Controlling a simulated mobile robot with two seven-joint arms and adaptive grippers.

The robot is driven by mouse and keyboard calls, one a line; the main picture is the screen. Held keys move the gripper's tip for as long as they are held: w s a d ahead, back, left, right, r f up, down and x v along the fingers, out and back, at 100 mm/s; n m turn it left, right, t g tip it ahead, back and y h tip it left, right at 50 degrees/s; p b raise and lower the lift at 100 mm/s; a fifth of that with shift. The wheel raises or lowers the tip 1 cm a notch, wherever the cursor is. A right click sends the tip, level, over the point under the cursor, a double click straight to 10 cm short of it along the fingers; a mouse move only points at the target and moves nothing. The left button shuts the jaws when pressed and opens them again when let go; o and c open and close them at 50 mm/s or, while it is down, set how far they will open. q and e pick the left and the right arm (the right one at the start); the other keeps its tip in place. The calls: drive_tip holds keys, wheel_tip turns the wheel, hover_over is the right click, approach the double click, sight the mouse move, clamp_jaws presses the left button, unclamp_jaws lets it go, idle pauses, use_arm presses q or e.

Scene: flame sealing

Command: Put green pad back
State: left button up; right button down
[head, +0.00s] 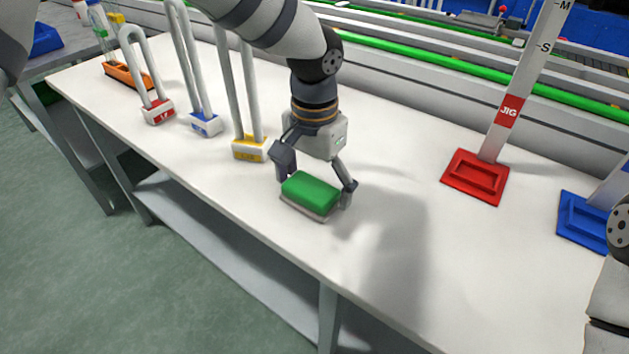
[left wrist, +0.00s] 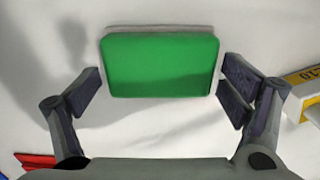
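The green pad (head: 311,192) lies flat near the front edge of the white table, on a thin pale base whose rim shows at its sides. It also shows in the left wrist view (left wrist: 160,64), centred ahead of the fingers. My left gripper (head: 314,184) is above the pad, pointing down, with one finger toward each short end. In the left wrist view my left gripper (left wrist: 160,88) is spread wide, and neither finger visibly presses on the pad. My right gripper is not in view.
Holders in yellow (head: 249,148), blue (head: 206,124) and red (head: 158,111) with tall grey loops stand left of the pad. A red jig base (head: 474,177) with a post and a blue base (head: 583,222) stand at right. The table between is clear.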

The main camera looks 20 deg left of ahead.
sight(314, 183)
use_arm(q)
wheel_tip(314, 183, up, 12)
drive_tip(key=shift+r+p, duration=0.2)
drive_tip(key=shift+p, duration=0.1)
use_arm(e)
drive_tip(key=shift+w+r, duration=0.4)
